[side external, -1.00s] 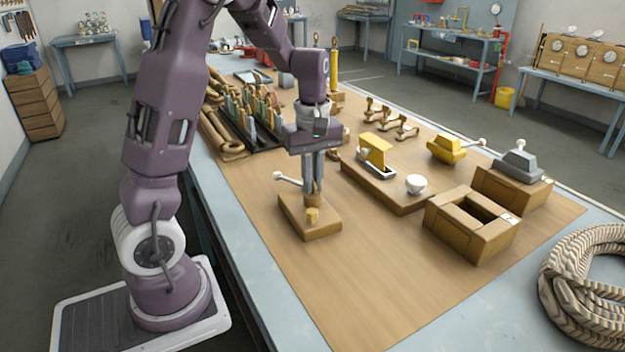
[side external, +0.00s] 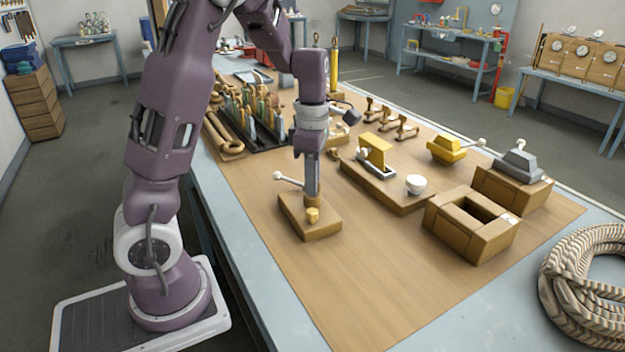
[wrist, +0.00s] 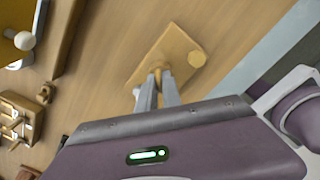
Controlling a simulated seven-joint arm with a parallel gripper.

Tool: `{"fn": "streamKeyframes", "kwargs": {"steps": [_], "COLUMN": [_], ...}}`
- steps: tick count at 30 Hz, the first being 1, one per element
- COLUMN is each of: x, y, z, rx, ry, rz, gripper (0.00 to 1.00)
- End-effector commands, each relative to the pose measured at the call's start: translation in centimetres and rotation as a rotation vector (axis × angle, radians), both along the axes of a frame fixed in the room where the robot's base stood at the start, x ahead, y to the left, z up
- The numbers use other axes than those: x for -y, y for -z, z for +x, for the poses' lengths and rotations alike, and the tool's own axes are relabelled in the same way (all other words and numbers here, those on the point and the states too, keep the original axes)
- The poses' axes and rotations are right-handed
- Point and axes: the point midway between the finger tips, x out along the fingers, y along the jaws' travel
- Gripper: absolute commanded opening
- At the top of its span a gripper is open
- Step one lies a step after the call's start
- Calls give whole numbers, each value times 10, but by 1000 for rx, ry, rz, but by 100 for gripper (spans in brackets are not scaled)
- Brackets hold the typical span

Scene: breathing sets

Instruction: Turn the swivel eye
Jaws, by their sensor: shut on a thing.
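The swivel eye (wrist: 161,69) is a small brass-coloured piece standing on a tan block (side external: 298,220); it also shows low between my fingers in the side view (side external: 312,201). My gripper (side external: 312,196) points straight down over the block and is shut on the swivel eye. In the wrist view both fingertips (wrist: 159,76) sit at its sides and partly hide it. A short round peg (side external: 313,214) stands on the block beside the eye. A pale rod with a white knob (side external: 278,175) shows left of my fingers; where it joins is hidden.
Right of the block is a board (side external: 390,194) with a yellow block and white cup. An open wooden box (side external: 470,247) stands farther right. A dark rack (side external: 265,132) of upright pieces is behind. The mat (side external: 370,280) in front is clear.

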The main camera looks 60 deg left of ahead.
Motion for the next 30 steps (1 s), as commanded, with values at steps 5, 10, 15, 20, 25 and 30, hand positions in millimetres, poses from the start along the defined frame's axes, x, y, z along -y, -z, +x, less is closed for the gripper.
{"fn": "streamKeyframes", "kwargs": {"steps": [5, 10, 15, 20, 25, 30], "x": [-1, -1, -1, -1, -1, -1], "y": [-1, -1, -1, -1, -1, -1], "z": [1, 1, 1, 1, 1, 1], "rx": [6, 6, 6, 6, 5, 4], "ry": [-167, -328, -490, -642, -803, -964], "rz": [2, 2, 1, 1, 0, 0], "gripper": [0, 0, 0, 0, 0, 0]}}
